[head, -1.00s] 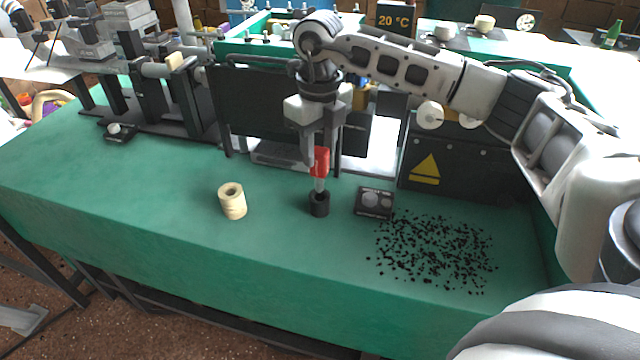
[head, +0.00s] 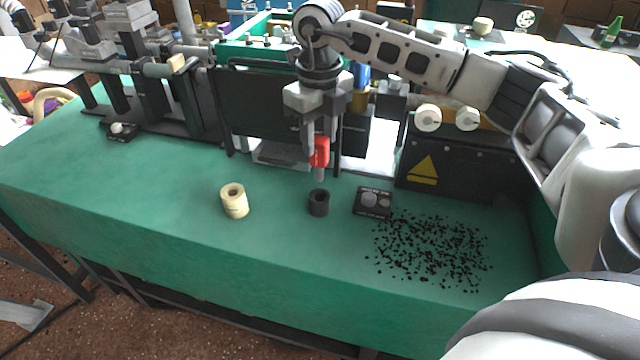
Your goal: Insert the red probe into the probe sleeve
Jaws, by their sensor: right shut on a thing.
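My right gripper (head: 321,135) reaches down over the table and is shut on the red probe (head: 320,151). The probe hangs roughly upright, with its grey tip pointing down. A short black hollow cylinder (head: 319,204), which looks like the probe sleeve, stands upright on the green table. The probe's tip shows just above the cylinder's opening in the picture, with a small gap between them. I cannot tell how far apart they are in depth. My left gripper is not in view.
A cream hollow roll (head: 234,203) stands left of the black cylinder. A small black box (head: 374,202) lies close on its right. Black granules (head: 430,252) are scattered at the right. A dark panel with a yellow triangle (head: 423,171) stands behind. The table's left front is clear.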

